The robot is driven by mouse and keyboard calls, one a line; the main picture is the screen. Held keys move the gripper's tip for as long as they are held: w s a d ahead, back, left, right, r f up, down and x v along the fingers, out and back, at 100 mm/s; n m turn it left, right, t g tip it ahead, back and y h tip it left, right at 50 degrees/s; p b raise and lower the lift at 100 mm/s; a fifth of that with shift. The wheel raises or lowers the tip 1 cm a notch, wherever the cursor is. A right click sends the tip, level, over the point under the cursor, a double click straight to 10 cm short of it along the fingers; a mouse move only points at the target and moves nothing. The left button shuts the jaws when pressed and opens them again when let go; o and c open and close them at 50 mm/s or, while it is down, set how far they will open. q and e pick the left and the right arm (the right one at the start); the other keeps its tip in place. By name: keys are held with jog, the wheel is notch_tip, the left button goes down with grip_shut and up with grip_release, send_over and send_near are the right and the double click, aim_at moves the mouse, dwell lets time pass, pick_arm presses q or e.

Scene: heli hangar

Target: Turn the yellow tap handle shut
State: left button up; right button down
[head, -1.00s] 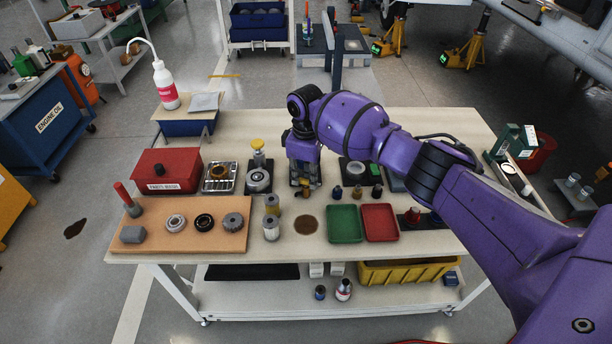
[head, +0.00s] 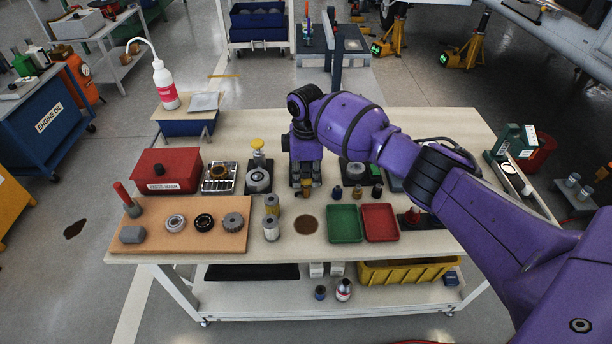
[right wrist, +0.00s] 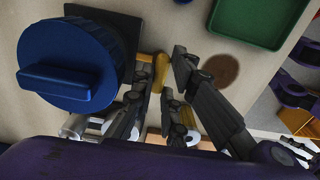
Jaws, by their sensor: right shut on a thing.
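The yellow tap handle (right wrist: 159,72) shows in the right wrist view as a short yellow bar between the fingers of my right gripper (right wrist: 162,84). The gripper is shut on it. In the head view the right gripper (head: 304,186) points down at the middle of the workbench, and a small yellow-orange bit (head: 307,191) shows at its fingertips. The tap's body is mostly hidden by the gripper, so I cannot tell the handle's exact angle.
In the right wrist view a big blue knob (right wrist: 75,75) stands close beside the fingers. On the workbench (head: 420,150) a green tray (head: 344,224) and red tray (head: 380,222) lie to the right; small bottles stand nearby. A brown round patch (head: 306,225) lies in front.

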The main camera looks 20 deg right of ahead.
aim_at(306, 180)
jog(key=shift+r, duration=0.1)
jog(key=c, duration=1.8)
grip_release()
jog(key=shift+o, duration=0.2)
notch_tip(306, 180, up, 12)
